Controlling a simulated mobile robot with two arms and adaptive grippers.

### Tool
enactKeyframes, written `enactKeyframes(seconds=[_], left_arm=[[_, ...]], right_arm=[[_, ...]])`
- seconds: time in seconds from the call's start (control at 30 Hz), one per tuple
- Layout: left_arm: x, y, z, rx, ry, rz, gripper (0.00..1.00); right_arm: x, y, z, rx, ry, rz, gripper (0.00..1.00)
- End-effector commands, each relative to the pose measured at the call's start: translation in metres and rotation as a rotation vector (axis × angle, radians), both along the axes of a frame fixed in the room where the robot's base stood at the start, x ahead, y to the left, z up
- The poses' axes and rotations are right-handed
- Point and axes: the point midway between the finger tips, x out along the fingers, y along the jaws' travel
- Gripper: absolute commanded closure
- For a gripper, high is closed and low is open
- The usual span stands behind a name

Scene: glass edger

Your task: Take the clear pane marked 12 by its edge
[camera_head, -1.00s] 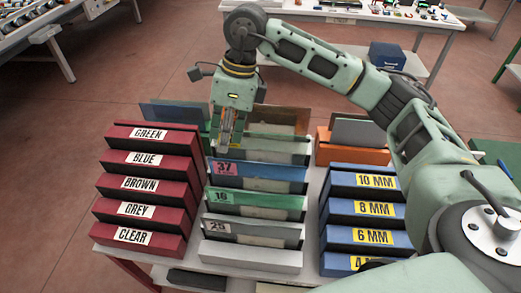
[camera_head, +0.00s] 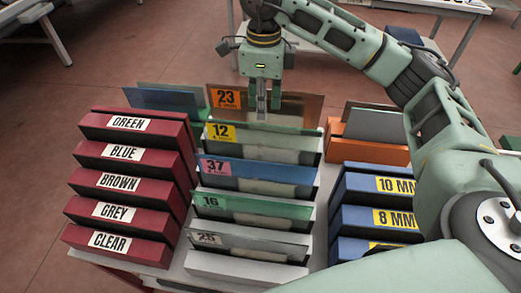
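The clear pane marked 12 (camera_head: 285,139) stands upright in the middle rack, its yellow label at the left end. Behind it stands a brown pane marked 23 (camera_head: 303,107) with an orange label. My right gripper (camera_head: 269,108) points down just above the top edge of pane 12, in front of the brown pane in the picture. Its two fingers are apart with nothing seen between them. I cannot tell whether a fingertip touches the pane. My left gripper is out of view.
Nearer in the rack stand a blue pane marked 37 (camera_head: 270,171), a green one marked 16 (camera_head: 265,206) and a clear one marked 25 (camera_head: 265,241). Red labelled blocks (camera_head: 125,155) flank the rack on the left. Blue thickness blocks (camera_head: 357,188) and an orange block (camera_head: 375,150) are on the right.

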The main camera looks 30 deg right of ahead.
Motion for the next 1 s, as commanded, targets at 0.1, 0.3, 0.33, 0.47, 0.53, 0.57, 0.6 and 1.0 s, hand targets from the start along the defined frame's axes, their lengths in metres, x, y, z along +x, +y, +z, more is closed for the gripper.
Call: enactKeyframes(seconds=[0.1, 0.3, 0.33, 0.47, 0.53, 0.57, 0.6, 1.0], left_arm=[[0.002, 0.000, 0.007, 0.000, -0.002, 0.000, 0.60], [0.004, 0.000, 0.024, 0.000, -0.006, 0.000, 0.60], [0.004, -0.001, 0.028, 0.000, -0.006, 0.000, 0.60], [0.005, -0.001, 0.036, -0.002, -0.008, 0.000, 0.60], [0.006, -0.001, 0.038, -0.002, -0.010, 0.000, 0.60], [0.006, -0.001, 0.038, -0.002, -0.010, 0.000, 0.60], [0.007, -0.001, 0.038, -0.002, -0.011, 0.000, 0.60], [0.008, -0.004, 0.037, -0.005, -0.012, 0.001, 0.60]], right_arm=[[-0.001, 0.001, -0.012, 0.000, 0.004, 0.001, 0.75], [-0.003, 0.007, -0.033, 0.000, 0.006, 0.003, 0.75], [-0.004, 0.008, -0.037, -0.001, 0.007, 0.003, 0.75], [-0.004, 0.011, -0.058, 0.001, 0.006, 0.001, 0.75], [-0.004, 0.011, -0.065, 0.000, 0.004, 0.000, 0.75], [-0.004, 0.011, -0.068, -0.001, 0.004, 0.001, 0.75], [-0.004, 0.011, -0.070, 0.000, 0.003, 0.001, 0.75], [-0.003, 0.011, -0.071, 0.000, 0.001, 0.001, 0.92]])
